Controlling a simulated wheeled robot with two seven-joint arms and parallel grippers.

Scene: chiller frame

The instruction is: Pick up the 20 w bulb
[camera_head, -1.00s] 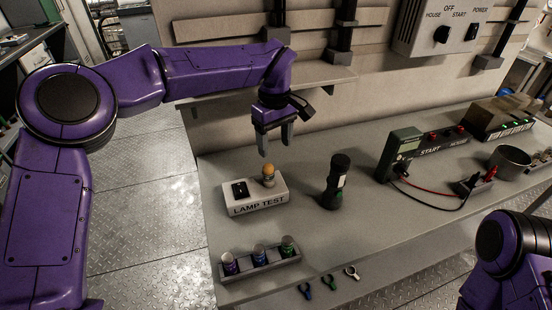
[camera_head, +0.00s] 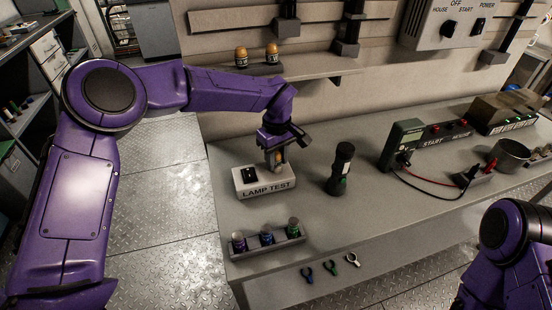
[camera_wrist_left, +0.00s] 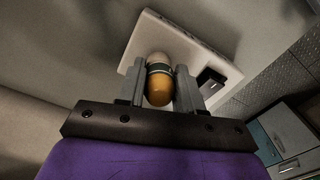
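Two more orange-topped bulbs stand on the back shelf, one at left (camera_head: 241,57) and one at right (camera_head: 272,53). No wattage is readable. My right gripper is out of view.
The LAMP TEST box (camera_head: 268,186) sits on the grey bench. A dark flashlight (camera_head: 341,169) stands to its right, and a rack (camera_head: 268,247) with several small cylinders is in front. A meter (camera_head: 402,144) with cables stands farther right.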

